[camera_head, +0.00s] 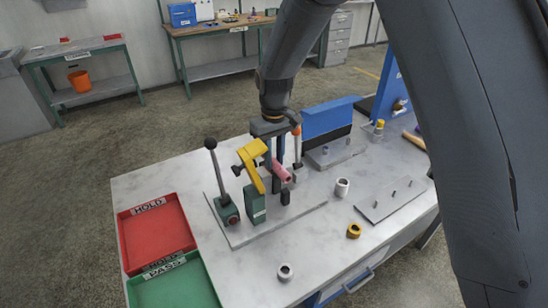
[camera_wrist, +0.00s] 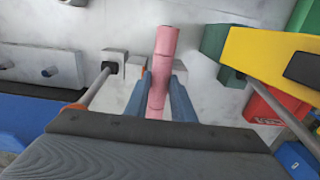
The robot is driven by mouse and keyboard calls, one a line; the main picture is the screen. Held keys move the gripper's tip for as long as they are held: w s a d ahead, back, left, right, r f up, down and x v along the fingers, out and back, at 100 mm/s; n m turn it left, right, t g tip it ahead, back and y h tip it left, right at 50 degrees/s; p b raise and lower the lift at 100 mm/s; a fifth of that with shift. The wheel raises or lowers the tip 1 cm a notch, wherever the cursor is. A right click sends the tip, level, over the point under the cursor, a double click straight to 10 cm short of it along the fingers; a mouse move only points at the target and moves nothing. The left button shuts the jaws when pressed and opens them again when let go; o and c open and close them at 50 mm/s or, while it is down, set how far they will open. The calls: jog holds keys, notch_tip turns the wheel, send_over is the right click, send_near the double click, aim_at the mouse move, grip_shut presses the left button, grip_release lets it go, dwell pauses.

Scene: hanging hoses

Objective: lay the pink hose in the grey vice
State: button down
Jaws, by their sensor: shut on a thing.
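My gripper (camera_head: 277,170) points down over the metal base plate on the table. Its two blue fingers are shut on the pink hose (camera_head: 287,176), and the hose shows between them in the wrist view (camera_wrist: 167,42). The hose is a short, thick piece. In the wrist view a grey block (camera_wrist: 136,68), which looks like part of the grey vice, is close to the hose's left side. I cannot tell whether the hose touches it or is above it. The fingers and hose hide much of the vice.
A green post with a yellow arm (camera_head: 247,158) and a black-knobbed lever (camera_head: 214,160) stand left of my gripper. A rod with an orange top (camera_head: 296,131) is close on the right.

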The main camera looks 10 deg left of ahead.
aim_at(274, 160)
jog(key=shift+f+b, duration=0.3)
jog(key=shift+f, duration=0.4)
jog(key=c, duration=1.4)
grip_release()
jog(key=shift+c, duration=0.2)
jog(key=shift+r, duration=0.1)
jog(key=shift+r+b, duration=1.3)
jog(key=shift+r, duration=2.55)
